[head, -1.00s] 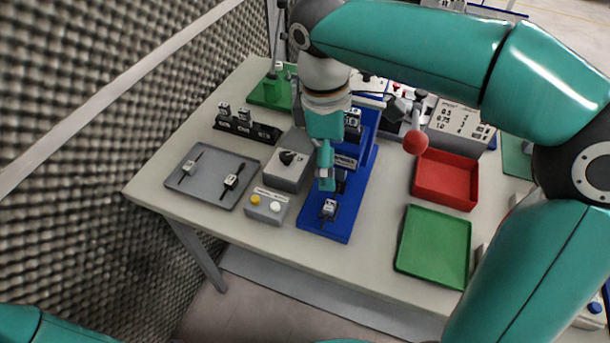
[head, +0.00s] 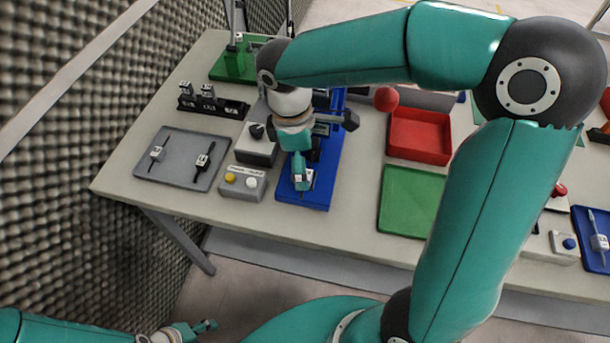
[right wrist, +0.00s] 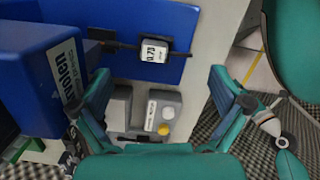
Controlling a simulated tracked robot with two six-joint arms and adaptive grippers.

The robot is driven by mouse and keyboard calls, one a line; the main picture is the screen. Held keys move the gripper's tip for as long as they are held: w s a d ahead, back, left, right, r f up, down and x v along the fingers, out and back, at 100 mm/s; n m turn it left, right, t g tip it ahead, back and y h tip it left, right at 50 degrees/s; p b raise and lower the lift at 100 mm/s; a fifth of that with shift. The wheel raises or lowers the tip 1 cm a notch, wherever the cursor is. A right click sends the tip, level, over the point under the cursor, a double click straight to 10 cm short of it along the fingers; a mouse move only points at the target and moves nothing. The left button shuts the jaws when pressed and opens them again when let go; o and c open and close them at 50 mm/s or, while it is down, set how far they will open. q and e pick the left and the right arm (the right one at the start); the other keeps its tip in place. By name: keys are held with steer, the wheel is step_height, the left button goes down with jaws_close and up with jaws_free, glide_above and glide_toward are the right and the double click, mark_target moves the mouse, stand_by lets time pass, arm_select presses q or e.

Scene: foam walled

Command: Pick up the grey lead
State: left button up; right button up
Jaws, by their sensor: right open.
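A small block with a white "0.70" label (right wrist: 155,50) and a dark rod sits at the front end of the blue base (head: 318,195). I cannot tell whether it is the grey lead. My right gripper (head: 300,182) is just above this block and partly hides it. In the right wrist view its two fingers (right wrist: 160,78) are spread and empty, with the block beyond and between the tips. Two tagged leads, one on the left (head: 157,154) and a blacker one (head: 203,161), lie on the grey tray (head: 178,172). My left gripper (head: 203,328) is low at the bottom left, away from the table.
A grey box with yellow and white buttons (head: 243,181) and a box with a black knob (head: 256,146) stand left of the blue base. A green tray (head: 408,200) and a red bin (head: 418,136) lie to the right. The foam wall (head: 70,110) borders the left side.

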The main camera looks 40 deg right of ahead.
mark_target(308, 173)
steer(key=f, duration=0.4)
steer(key=shift+s+d+f, duration=0.25)
steer(key=shift+d+f, duration=0.1)
steer(key=shift+f, duration=0.05)
steer(key=shift+c, duration=0.3)
steer(key=c, duration=0.8)
steer(key=shift+s+a+f, duration=0.1)
steer(key=shift+s, duration=0.1)
steer(key=c, duration=0.6)
steer(key=shift+o, duration=0.2)
steer(key=shift+c, duration=0.6)
